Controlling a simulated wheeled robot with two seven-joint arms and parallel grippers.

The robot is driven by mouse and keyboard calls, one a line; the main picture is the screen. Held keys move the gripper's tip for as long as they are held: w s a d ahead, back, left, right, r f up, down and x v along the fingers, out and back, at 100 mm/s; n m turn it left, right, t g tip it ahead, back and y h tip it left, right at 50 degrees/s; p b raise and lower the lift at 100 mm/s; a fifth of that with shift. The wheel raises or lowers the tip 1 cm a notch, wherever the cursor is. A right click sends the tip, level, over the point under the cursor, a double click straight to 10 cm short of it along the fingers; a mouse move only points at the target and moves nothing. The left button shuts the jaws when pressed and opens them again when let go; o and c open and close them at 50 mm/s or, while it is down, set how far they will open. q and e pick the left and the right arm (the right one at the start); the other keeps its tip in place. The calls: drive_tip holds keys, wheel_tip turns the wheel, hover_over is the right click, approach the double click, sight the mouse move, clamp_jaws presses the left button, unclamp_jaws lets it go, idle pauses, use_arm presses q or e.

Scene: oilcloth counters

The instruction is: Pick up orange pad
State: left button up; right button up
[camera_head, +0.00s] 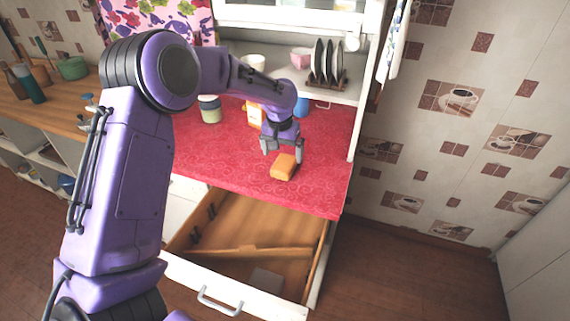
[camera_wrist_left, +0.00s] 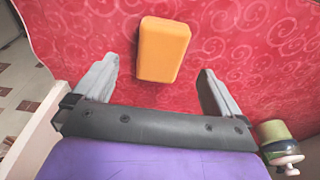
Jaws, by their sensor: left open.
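The orange pad (camera_head: 284,167) is a small rounded block lying on the red patterned oilcloth counter (camera_head: 225,161), near its front edge. My left gripper (camera_head: 281,152) is open and empty, just above and behind the pad in the head view. In the left wrist view the pad (camera_wrist_left: 163,49) lies beyond the fingertips, roughly in line with the gap between the fingers (camera_wrist_left: 158,72). The fingers appear apart from the pad. My right gripper is not in view.
An open wooden drawer (camera_head: 262,219) juts out below the counter front. A green-and-white jar (camera_head: 209,109) stands at the counter's left, and a blue object (camera_head: 301,106) stands behind my gripper. A plate rack (camera_head: 328,80) is on the shelf above. Counter around the pad is clear.

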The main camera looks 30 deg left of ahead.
sight(284, 162)
use_arm(q)
drive_tip(key=f, duration=0.1)
drive_tip(key=w+f+p, duration=0.1)
drive_tip(key=f, duration=0.2)
drive_tip(key=shift+w+a+f+p, duration=0.25)
drive_tip(key=shift+f+p, duration=0.05)
drive_tip(key=shift+f, duration=0.1)
drive_tip(key=shift+s, duration=0.1)
drive_tip(key=c, duration=1.2)
